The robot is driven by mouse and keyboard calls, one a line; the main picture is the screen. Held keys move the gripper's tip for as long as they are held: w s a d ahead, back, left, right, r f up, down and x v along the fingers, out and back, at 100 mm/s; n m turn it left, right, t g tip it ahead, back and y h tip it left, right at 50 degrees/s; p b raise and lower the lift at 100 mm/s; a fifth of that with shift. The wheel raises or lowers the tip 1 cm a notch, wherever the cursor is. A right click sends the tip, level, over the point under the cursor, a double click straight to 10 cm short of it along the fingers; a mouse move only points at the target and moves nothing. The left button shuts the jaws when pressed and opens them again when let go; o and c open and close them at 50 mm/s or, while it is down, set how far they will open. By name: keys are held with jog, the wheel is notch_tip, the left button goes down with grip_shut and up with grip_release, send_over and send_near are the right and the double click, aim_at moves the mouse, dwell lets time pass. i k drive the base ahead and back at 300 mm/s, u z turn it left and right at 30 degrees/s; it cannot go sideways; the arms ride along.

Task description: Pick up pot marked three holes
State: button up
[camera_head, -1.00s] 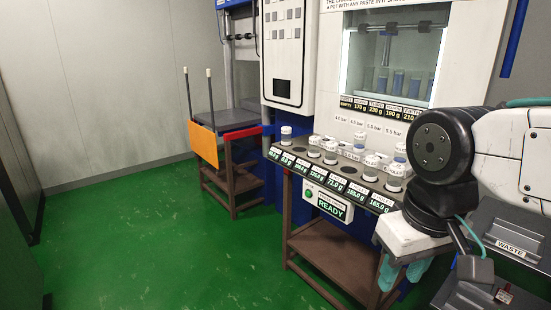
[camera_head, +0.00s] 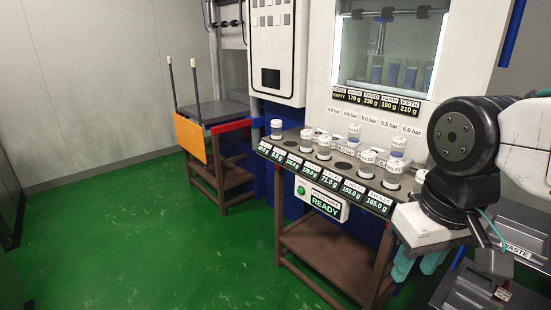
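Several small clear pots with white lids stand in a dark rack on the bench in the head view. They include one at the far left (camera_head: 277,129), two at the left-middle (camera_head: 306,139) (camera_head: 324,148), one at the back (camera_head: 353,132), and others at the right (camera_head: 367,163) (camera_head: 393,172) (camera_head: 398,146). The lid markings are too small to tell which reads three holes. My gripper (camera_head: 418,264), with teal fingers, hangs at the right, in front of the rack's right end. Its fingers point down and stand apart, with nothing seen between them.
A front strip of weight labels (camera_head: 322,179) runs along the rack, above a READY panel (camera_head: 322,199). Pressure labels (camera_head: 372,117) mark the machine wall behind. A brown stand (camera_head: 222,172) is left; green floor (camera_head: 130,240) is clear.

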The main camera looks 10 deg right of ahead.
aim_at(398, 143)
jog(key=u, duration=0.75)
jog(key=i, duration=1.6)
jog(key=z, duration=0.9)
jog(key=i, duration=0.8)
jog(key=z, duration=0.85)
